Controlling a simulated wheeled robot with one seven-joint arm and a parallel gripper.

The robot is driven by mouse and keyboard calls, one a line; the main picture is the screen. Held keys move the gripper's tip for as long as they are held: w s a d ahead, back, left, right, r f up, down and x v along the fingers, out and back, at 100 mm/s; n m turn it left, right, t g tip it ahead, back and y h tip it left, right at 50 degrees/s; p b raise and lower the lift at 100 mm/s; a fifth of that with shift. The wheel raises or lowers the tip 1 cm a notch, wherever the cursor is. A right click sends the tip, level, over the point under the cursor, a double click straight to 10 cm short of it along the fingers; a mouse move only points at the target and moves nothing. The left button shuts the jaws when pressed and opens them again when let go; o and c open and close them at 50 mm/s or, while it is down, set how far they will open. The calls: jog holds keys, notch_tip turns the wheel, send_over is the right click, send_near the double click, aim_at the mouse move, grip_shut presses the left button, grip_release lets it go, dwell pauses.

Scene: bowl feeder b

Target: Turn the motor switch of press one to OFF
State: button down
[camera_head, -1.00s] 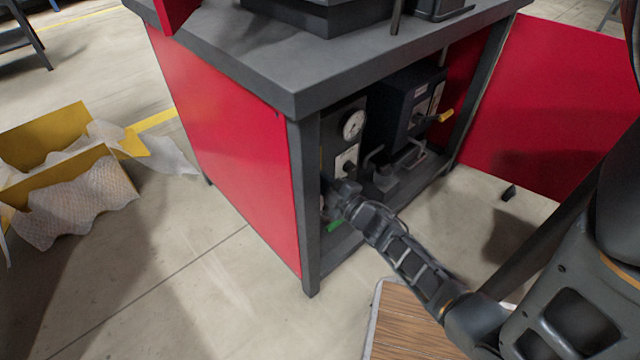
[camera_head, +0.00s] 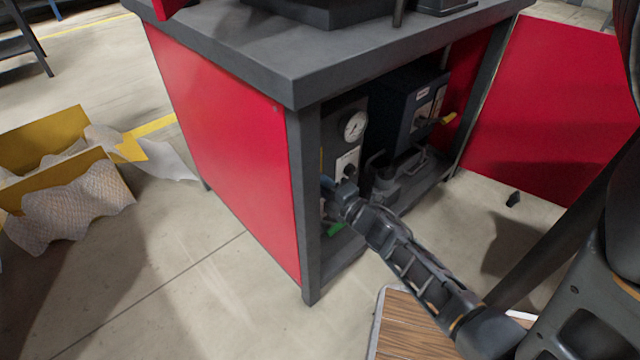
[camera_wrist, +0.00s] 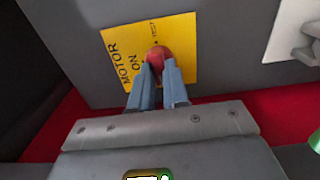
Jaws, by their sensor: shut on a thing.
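The motor switch is a red knob (camera_wrist: 158,53) on a yellow label (camera_wrist: 184,40) that reads "MOTOR" and "ON", with another small word by an arrow mark. My gripper (camera_wrist: 156,68) has its two blue-grey fingers closed on the sides of the knob. The fingers hide part of the knob, so I cannot tell its exact pointer position. In the head view my gripper (camera_head: 328,184) reaches into the open cabinet at the lower left, just behind the front post. The knob is hidden there.
The cabinet's grey front post (camera_head: 307,210) stands close to the left of my gripper. A gauge (camera_head: 353,126) and a black knob on a white plate (camera_head: 347,166) sit above it. A dark box (camera_head: 408,105) with a yellow handle (camera_head: 449,118) is at right. The red door (camera_head: 550,100) is open.

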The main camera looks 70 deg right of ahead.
dwell(0.3)
jog(key=c, duration=1.1)
grip_release()
jog(key=shift+a, duration=0.1)
jog(key=p+v, duration=0.1)
jog(key=v, duration=0.6)
jog(key=shift+s+a, duration=0.15)
jog(key=shift+s, duration=0.2)
